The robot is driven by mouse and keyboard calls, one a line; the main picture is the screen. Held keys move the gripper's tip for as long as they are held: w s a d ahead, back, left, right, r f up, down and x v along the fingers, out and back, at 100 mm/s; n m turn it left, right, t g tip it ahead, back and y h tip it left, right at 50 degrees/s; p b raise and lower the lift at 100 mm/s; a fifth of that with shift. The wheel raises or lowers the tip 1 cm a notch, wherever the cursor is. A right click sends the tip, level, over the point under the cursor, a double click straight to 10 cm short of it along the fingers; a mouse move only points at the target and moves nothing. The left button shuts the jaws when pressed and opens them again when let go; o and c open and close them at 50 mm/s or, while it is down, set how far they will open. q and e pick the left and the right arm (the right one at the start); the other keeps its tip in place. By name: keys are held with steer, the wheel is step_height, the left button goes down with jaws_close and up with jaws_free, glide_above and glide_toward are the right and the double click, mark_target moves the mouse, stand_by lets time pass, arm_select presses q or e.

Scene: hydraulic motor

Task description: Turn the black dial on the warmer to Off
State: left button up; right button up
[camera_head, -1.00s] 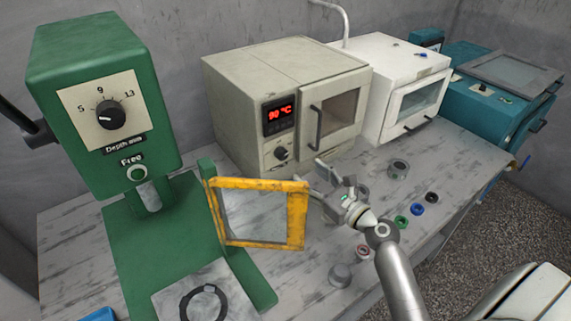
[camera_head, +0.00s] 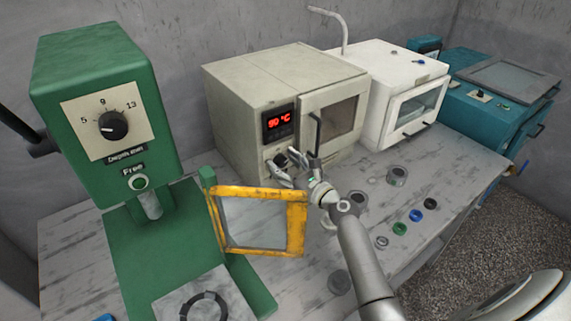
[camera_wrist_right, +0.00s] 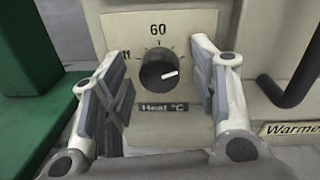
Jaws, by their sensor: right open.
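The warmer (camera_head: 250,85) is a beige box oven with a red display (camera_head: 279,121) reading 90 °C. Its black dial (camera_wrist_right: 159,68) sits on the front panel in the right wrist view, below the mark 60 and above a "Heat °C" label; its white pointer line points right and slightly up. An "Off" mark, partly hidden, lies left of the dial. My right gripper (camera_wrist_right: 160,88) is open, with one finger on each side of the dial, apparently apart from it. In the head view the right gripper (camera_head: 294,170) covers part of the dial. My left gripper is not in view.
A green press (camera_head: 105,90) with a yellow-framed guard (camera_head: 297,225) stands left of my right arm. A white oven (camera_head: 385,70) and a teal machine (camera_head: 495,105) stand to the right. Several small rings and cups lie on the grey bench (camera_head: 440,180). The warmer's door handle (camera_wrist_right: 298,80) is right of the gripper.

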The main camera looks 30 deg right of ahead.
steer(key=c, duration=1)
